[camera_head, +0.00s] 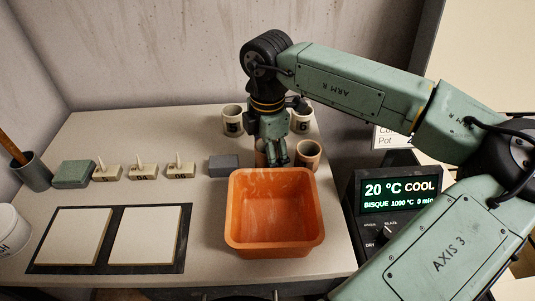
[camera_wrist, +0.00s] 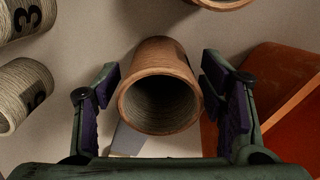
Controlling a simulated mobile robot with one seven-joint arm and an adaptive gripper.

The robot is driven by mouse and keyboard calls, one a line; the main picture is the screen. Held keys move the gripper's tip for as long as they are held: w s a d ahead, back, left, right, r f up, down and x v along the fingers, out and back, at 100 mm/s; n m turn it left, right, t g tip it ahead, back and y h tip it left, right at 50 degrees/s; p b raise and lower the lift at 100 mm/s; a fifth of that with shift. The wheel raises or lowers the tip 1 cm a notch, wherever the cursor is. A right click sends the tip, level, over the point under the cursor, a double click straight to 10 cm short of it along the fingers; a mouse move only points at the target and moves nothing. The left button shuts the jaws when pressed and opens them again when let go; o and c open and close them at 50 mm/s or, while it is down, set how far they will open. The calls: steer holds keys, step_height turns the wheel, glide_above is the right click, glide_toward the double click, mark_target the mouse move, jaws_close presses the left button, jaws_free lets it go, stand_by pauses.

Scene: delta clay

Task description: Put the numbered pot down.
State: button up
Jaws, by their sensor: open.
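In the wrist view, a brown clay pot (camera_wrist: 160,55) stands between the two fingers of my open gripper (camera_wrist: 160,82), its dark open mouth toward the camera. No number shows on its visible side. In the head view my gripper (camera_head: 278,155) points down at the table just behind the orange bin and largely hides this pot (camera_head: 260,158). Two pale pots with dark numbers, one at back left (camera_head: 232,121) and one at back right (camera_head: 301,120), stand behind; they also show at the wrist view's left edge. Another brown pot (camera_head: 308,154) stands right of my gripper.
The orange bin (camera_head: 232,215) is empty and close in front of the pots. A grey block (camera_head: 224,166), several numbered stamps (camera_head: 143,172) and a green block (camera_head: 73,174) line the left. Two white slabs lie on a dark mat (camera_head: 110,238). A control box (camera_head: 388,205) stands right.

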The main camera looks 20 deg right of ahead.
step_height(320, 180, up, 12)
steer(key=p, duration=0.6)
steer(key=shift+r, duration=0.2)
